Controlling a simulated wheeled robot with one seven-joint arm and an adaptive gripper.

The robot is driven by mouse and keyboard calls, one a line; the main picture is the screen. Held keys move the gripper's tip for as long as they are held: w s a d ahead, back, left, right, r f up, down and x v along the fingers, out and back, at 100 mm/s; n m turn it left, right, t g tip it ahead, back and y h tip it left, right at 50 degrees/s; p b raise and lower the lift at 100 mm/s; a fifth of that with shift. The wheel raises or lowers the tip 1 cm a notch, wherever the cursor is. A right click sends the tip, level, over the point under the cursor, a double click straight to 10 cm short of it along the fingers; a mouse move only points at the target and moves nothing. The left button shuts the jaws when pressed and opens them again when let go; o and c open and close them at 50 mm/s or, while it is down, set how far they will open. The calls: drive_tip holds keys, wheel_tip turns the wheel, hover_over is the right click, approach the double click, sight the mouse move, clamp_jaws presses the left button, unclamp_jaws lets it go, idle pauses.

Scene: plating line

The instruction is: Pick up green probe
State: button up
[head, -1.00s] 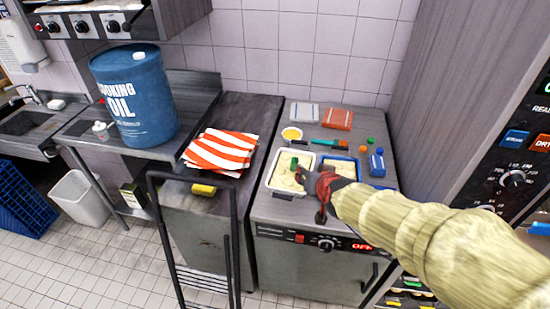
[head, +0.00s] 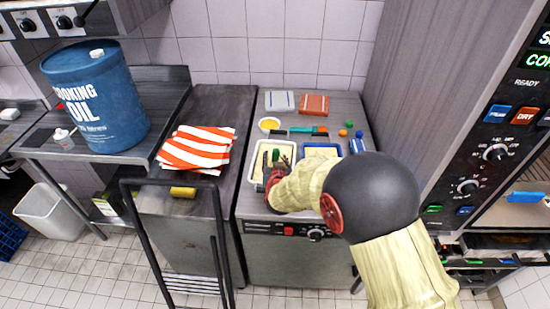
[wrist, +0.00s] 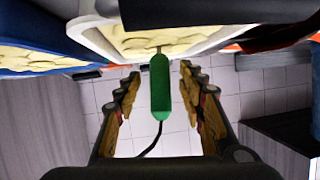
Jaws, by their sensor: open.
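The green probe (wrist: 160,87) shows in the wrist view as a green handle with a dark cable. Its thin tip meets the pale food in a white tray (wrist: 150,42). My gripper (wrist: 158,80) is open, with one finger on each side of the handle and a gap on both sides. In the head view my gripper (head: 270,172) is at the white tray (head: 256,150), and the probe's green top (head: 276,154) shows just beyond it. My arm hides part of the tray and the counter front.
A blue tray (head: 335,147) stands right of the white one. Behind are a yellow bowl (head: 269,124), a teal-handled tool (head: 318,130) and a blue bottle (head: 357,143). A striped cloth (head: 196,148) and an oil drum (head: 97,98) are left. A tall oven panel (head: 490,130) bounds the right.

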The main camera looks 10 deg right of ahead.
drive_tip(key=shift+x, duration=1.1)
drive_tip(key=c, duration=0.3)
clamp_jaws()
